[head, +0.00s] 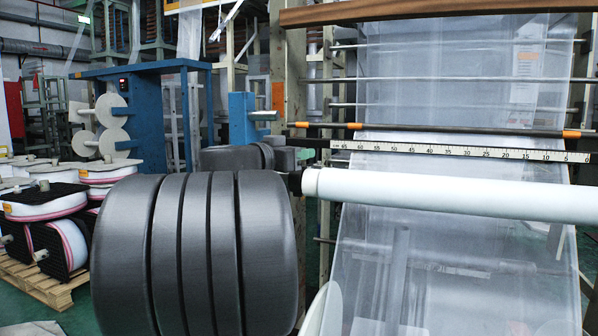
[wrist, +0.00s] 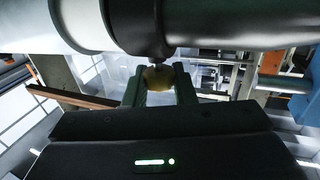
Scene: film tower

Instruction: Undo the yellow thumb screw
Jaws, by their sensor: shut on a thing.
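In the wrist view, my gripper (wrist: 159,88) has its two fingers closed on the sides of the yellow thumb screw (wrist: 158,76). The screw's head shows as a dull yellow knob between the fingertips, with a short stem up to a dark collar (wrist: 138,25). The collar sits around the shaft at the end of a white roll (wrist: 80,22). In the head view the white roll (head: 460,193) lies level at the right, and its collar (head: 294,183) is at its left end.
A large dark ribbed form (head: 200,255) fills the lower left of the head view and hides what is behind it. A sheet of clear film (head: 450,250) hangs behind the roll. A white ruler (head: 460,151) runs above the roll. A blue post (head: 241,119) stands behind.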

